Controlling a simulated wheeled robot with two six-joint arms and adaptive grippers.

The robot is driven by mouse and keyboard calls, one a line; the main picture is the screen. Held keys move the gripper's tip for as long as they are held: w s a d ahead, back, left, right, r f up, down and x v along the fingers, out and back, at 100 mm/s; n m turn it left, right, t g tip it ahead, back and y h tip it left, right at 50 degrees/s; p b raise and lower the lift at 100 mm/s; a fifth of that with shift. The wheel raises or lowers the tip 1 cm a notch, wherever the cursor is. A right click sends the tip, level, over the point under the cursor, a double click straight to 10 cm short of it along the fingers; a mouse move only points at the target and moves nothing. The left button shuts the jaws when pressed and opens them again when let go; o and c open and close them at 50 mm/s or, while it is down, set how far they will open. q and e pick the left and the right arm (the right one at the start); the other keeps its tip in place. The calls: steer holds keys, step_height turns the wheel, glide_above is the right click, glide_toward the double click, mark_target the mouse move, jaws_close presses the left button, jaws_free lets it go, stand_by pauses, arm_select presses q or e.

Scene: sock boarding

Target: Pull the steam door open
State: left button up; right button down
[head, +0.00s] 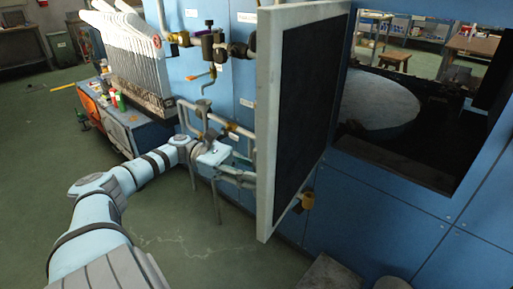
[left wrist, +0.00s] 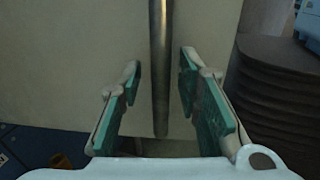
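The steam door (head: 308,105) stands swung out from the blue cabinet in the head view, with a pale edge and a dark inner face. Its pale outer face (left wrist: 80,40) fills much of the left wrist view. A vertical metal bar handle (left wrist: 160,70) runs in front of that face. My left gripper (left wrist: 159,85) has its green-padded fingers apart, one on each side of the bar, with a gap to both. In the head view my left gripper (head: 238,172) is beside the door's outer side, its fingertips partly hidden. My right gripper is not in view.
The blue cabinet (head: 375,205) has a dark opening with a pale rounded form (head: 380,105) inside. Pipes and valves (head: 215,45) run along the wall left of the door. A rack of white boards (head: 130,60) stands further left. The green floor (head: 180,235) is clear in front.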

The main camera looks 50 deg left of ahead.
arm_select(q)
steer(key=v, duration=0.7)
steer(key=shift+a, duration=0.2)
steer(key=shift+s, duration=0.1)
stand_by(0.3)
